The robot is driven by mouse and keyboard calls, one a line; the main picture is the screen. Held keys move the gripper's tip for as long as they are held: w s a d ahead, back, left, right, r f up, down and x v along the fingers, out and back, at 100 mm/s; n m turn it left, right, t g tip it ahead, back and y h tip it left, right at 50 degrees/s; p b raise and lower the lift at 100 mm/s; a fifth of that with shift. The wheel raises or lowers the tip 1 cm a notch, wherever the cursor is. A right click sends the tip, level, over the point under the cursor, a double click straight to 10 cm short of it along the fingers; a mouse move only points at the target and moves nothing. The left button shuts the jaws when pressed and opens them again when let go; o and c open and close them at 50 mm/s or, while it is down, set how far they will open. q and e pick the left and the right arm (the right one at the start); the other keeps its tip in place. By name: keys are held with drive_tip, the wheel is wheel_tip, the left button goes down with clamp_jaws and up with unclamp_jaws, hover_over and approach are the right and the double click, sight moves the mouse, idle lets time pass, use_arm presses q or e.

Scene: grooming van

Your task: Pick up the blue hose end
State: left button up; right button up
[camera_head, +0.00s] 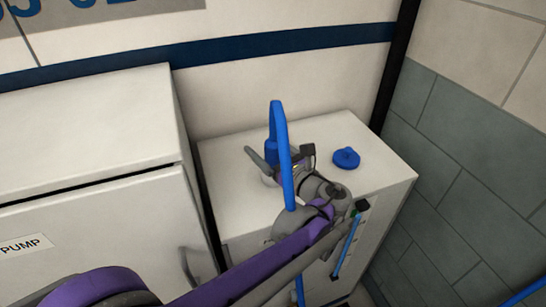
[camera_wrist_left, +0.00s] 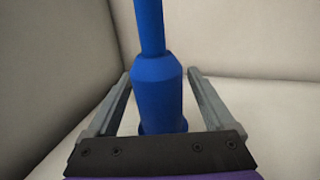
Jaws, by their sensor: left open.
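The blue hose end (camera_head: 271,151) stands upright over the top of the white cabinet, with its hose arching up and back down in front. My left gripper (camera_head: 281,160) is at the hose end, with one grey finger showing on its left; the hose and wrist partly hide the other. In the left wrist view, the thick blue hose end (camera_wrist_left: 160,92) stands between the two fingers of my left gripper (camera_wrist_left: 160,74). The jaws are open, with a gap visible on both sides. The base of the hose end is hidden behind the gripper body. My right gripper is not in view.
A round blue cap-like piece (camera_head: 346,158) lies on the white cabinet (camera_head: 385,165), right of the gripper. A taller white unit labelled PUMP (camera_head: 90,130) stands at the left. The wall is close behind, and grey tiles (camera_head: 470,150) bound the right side.

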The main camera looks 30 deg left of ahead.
use_arm(q)
drive_tip(key=shift+a, duration=0.1)
drive_tip(key=shift+c, duration=0.2)
clamp_jaws()
drive_tip(key=shift+r, duration=0.1)
wheel_tip(320, 180, up, 14)
drive_tip(key=p, duration=0.4)
idle(0.6)
